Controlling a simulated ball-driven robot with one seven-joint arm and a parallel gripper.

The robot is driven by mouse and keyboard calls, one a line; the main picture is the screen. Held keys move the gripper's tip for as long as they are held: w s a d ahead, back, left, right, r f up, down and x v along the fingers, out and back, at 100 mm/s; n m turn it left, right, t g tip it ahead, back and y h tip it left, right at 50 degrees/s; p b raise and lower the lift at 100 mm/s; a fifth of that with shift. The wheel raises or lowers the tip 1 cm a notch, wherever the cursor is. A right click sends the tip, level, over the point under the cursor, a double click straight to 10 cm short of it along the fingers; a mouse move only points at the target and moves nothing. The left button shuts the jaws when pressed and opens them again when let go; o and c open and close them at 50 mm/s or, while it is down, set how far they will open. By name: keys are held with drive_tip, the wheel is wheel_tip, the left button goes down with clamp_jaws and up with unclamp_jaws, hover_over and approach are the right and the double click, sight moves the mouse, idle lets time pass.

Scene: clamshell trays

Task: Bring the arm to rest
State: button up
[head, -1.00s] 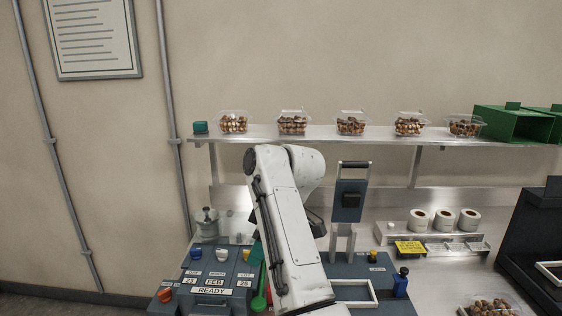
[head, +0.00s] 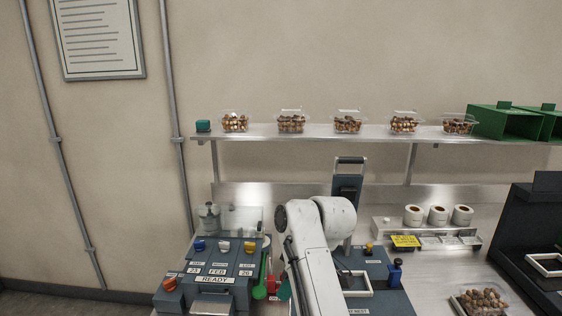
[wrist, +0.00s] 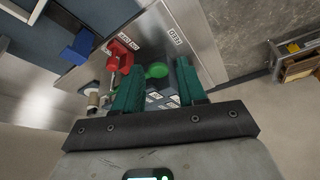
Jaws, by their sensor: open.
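My gripper (wrist: 160,92) shows in the wrist view with its two teal fingers apart and nothing between them. Behind the fingers lie a red object (wrist: 119,56) and a green round object (wrist: 156,70) on the bench, apart from the fingers as far as I can tell. In the head view my white arm (head: 318,250) stands over the middle of the bench, and its gripper end is hidden there.
A dial console (head: 214,270) reading READY stands left of the arm. Several filled clamshells (head: 291,122) and green bins (head: 505,120) line the shelf (head: 270,133).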

drive_tip(key=s+d+f+m+t+h, duration=0.2)
drive_tip(key=s+d+f+m, duration=0.5)
drive_tip(key=s+d+f, duration=0.8)
drive_tip(key=s+d+m+t+h, duration=0.1)
drive_tip(key=s+d+m, duration=0.3)
drive_tip(key=s, duration=0.5)
drive_tip(key=s+d+m+h, duration=0.1)
drive_tip(key=s+d+m, duration=0.1)
drive_tip(key=s+d, duration=0.5)
drive_tip(key=s+f+g, duration=0.3)
drive_tip(key=s+f, duration=0.2)
drive_tip(key=s, duration=0.7)
drive_tip(key=shift+a+g, duration=0.4)
drive_tip(key=shift+f, duration=0.1)
